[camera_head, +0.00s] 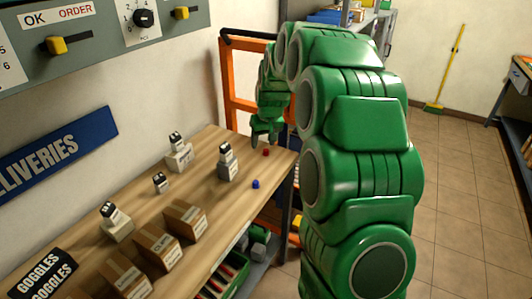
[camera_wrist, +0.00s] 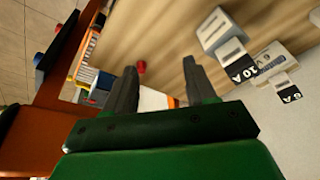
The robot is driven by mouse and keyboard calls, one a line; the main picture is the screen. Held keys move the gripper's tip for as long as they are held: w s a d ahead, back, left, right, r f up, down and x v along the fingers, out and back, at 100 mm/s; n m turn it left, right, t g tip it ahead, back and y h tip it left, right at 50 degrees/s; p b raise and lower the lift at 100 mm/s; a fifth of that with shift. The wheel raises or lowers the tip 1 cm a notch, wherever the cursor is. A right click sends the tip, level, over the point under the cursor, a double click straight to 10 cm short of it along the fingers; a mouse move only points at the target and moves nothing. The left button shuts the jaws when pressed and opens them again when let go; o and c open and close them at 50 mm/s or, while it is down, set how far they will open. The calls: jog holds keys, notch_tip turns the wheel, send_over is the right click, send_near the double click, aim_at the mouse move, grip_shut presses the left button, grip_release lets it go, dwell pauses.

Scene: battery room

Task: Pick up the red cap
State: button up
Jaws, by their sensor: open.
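The red cap (camera_head: 265,152) is small and stands on the wooden workbench (camera_head: 215,205) near its far right end. In the wrist view the red cap (camera_wrist: 141,67) shows just beyond the tip of the left finger, towards the bench edge. My gripper (camera_head: 264,140) is over the far end of the bench, close to the red cap. In the wrist view my gripper (camera_wrist: 160,68) has its two fingers apart with nothing between them. Its exact height above the cap cannot be told.
A blue cap (camera_head: 255,184) stands nearer on the bench. A grey labelled block (camera_head: 227,165) is left of the caps, with more blocks and cardboard boxes (camera_head: 185,220) farther left. An orange frame (camera_head: 232,85) rises behind the bench end. The tiled floor at right is mostly clear.

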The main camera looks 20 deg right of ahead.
jog(key=t, duration=0.1)
send_near(266, 150)
jog(key=shift+h, duration=0.3)
jog(key=shift+a+x, duration=0.15)
jog(key=shift+x, duration=2.05)
jog(key=shift+a+x, duration=0.1)
jog(key=shift+x, duration=2.15)
jog(key=shift+s, duration=0.1)
grip_shut()
